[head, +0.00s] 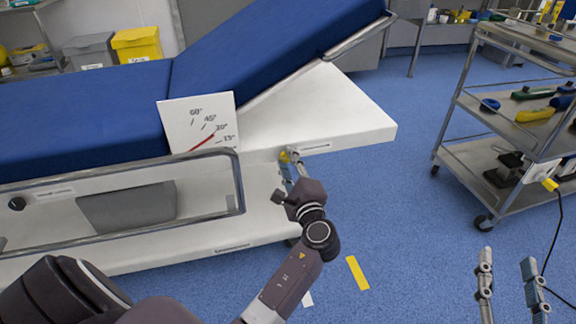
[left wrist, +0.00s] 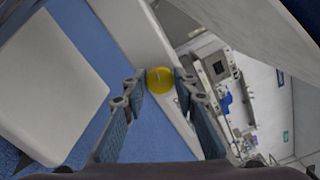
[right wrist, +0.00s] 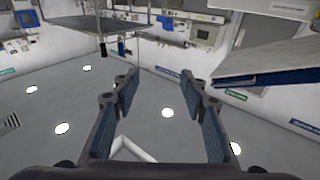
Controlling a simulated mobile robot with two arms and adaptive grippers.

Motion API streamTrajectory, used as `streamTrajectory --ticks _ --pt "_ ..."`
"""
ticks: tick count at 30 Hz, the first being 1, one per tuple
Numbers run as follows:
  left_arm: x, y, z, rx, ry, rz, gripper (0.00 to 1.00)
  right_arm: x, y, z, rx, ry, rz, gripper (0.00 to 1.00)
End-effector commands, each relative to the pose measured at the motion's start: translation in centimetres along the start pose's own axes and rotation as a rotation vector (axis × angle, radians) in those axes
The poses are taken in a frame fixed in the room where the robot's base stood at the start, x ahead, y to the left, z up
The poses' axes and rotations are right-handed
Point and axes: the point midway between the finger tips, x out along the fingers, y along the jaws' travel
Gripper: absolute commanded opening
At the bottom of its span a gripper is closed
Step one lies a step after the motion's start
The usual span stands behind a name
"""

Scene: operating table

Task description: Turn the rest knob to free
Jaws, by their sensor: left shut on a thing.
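The yellow rest knob (head: 284,157) sits on the white side of the operating table (head: 350,115), just right of the angle dial. It also shows round in the left wrist view (left wrist: 160,80), with a short pale mark on its face. My left gripper (head: 291,158) is at the knob, its fingertips on either side, shut on it. The lettering near the knob is too small to read.
A metal rail (head: 120,180) runs along the table's near side. The blue back section (head: 270,40) is raised. A steel trolley (head: 515,130) with tools stands at the right. A yellow strip (head: 357,273) marks the open blue floor.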

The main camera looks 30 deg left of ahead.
Motion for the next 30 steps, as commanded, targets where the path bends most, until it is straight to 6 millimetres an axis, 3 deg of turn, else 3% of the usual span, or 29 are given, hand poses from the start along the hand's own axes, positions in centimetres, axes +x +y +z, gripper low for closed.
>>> streamTrajectory --ticks 6,12,18,30 --pt "-0.1 0.4 -0.2 -0.138 0.002 0.003 0.02 -0.3 -0.6 -4.7 0.007 0.228 -0.012 0.40" --pt "-0.1 0.3 -0.2 -0.218 0.003 0.004 0.02 -1.2 -0.9 -7.7 0.012 0.368 -0.019 0.40" --pt "-0.1 0.3 -0.2 -0.256 0.003 0.004 0.02 -1.7 -1.0 -9.1 0.015 0.435 -0.022 0.40" --pt "-0.1 0.3 -0.2 -0.266 0.003 0.005 0.02 -1.9 -1.1 -9.5 0.016 0.452 -0.022 0.40"
